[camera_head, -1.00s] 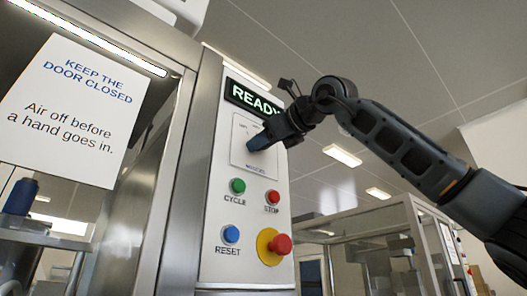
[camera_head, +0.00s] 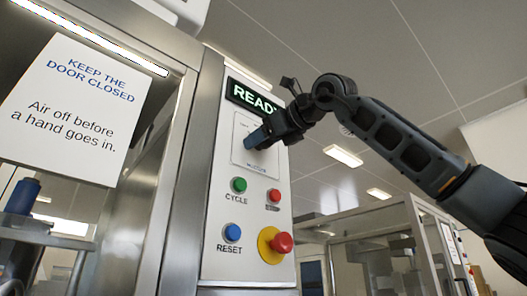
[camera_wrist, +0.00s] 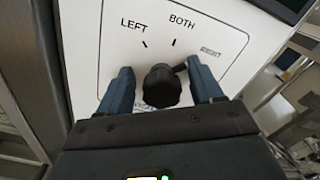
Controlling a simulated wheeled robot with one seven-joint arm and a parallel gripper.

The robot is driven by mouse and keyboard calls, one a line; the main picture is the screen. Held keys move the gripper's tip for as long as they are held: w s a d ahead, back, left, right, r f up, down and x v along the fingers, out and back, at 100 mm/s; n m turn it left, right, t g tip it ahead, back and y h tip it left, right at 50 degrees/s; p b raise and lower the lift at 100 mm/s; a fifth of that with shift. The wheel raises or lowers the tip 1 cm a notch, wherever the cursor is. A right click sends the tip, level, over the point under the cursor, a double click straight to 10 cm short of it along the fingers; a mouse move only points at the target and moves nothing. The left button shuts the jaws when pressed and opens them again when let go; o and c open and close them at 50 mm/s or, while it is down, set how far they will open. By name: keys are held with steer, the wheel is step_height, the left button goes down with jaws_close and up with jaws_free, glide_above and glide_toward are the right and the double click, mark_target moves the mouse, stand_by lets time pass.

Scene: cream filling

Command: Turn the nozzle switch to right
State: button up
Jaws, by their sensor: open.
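The nozzle switch (camera_wrist: 161,88) is a black knob on the white panel in the wrist view. A short dark part of it points up and right, roughly toward the RIGHT label (camera_wrist: 211,53); the LEFT label (camera_wrist: 133,25) and BOTH label (camera_wrist: 183,21) are above. My gripper (camera_wrist: 162,84) is open, with one blue finger on each side of the knob. I cannot tell whether either finger touches it. In the head view my gripper (camera_head: 258,139) is at the switch plate (camera_head: 240,157) and hides the knob.
Below the plate are a green CYCLE button (camera_head: 239,185), a red button (camera_head: 273,196), a blue RESET button (camera_head: 232,233) and a red emergency knob (camera_head: 281,243) on yellow. A lit READY display (camera_head: 252,97) is above. A door sign (camera_head: 75,108) hangs at left.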

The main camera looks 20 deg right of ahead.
steer(key=shift+s+d+f, duration=0.1)
steer(key=shift+s+d, duration=0.15)
steer(key=shift+s, duration=0.2)
steer(key=b+v, duration=0.1)
steer(key=v, duration=0.5)
steer(key=shift+s, duration=0.4)
